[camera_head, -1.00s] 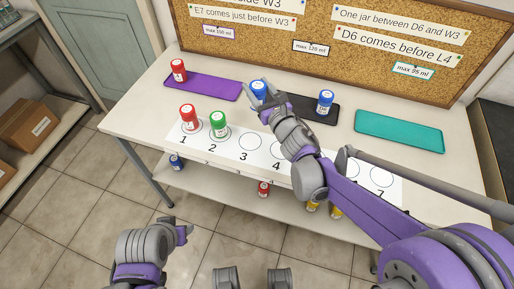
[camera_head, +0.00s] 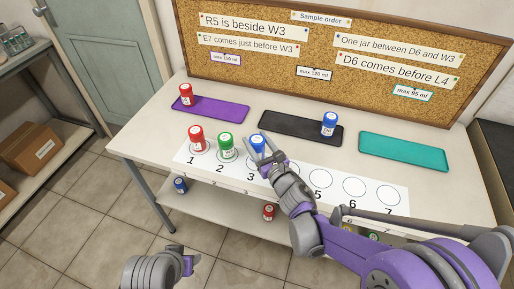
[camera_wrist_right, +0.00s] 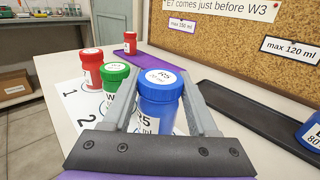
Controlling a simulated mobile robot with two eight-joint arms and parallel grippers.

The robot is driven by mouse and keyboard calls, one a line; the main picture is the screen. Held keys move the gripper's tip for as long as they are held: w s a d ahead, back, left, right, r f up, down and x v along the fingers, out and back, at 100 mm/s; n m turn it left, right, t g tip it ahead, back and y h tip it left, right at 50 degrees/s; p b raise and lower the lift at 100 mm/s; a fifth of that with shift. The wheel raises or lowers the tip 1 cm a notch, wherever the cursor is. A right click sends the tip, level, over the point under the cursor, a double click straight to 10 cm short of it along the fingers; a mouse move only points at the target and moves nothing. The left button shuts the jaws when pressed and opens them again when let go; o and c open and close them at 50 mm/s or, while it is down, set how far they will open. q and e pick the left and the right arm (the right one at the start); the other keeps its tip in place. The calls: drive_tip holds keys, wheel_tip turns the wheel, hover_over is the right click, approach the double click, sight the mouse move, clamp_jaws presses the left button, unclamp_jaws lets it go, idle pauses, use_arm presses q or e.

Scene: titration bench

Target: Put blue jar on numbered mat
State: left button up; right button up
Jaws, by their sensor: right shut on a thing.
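The blue jar marked R5 (camera_wrist_right: 158,98) is between the fingers of my right gripper (camera_head: 258,147), which is shut on it. In the head view the blue jar (camera_head: 257,143) is upright at circle 3 of the numbered mat (camera_head: 292,182); I cannot tell whether its base touches the mat. A red jar (camera_head: 196,138) stands on circle 1 and a green-capped jar (camera_head: 226,147) on circle 2. Another blue jar (camera_head: 329,124) stands on the black tray (camera_head: 290,128). My left gripper (camera_head: 186,262) is low at the bottom left, away from the table; its fingers are unclear.
A purple tray (camera_head: 222,111) holds a red jar (camera_head: 186,95) at the back left. A teal tray (camera_head: 403,152) is empty at the right. Circles 5 to 7 are clear. A corkboard (camera_head: 330,45) with notes stands behind. Several jars sit on the lower shelf.

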drive_tip(key=shift+f, duration=1.2)
drive_tip(key=shift+f+b, duration=0.15)
drive_tip(key=shift+b, duration=0.2)
drive_tip(key=o, duration=1.3)
drive_tip(key=shift+o, duration=0.2)
drive_tip(key=shift+s+d+r, duration=0.1)
drive_tip(key=shift+s+r, duration=0.05)
drive_tip(key=shift+r, duration=0.1)
drive_tip(key=v, duration=1.1)
drive_tip(key=shift+s+d, duration=0.15)
drive_tip(key=shift+s, duration=0.15)
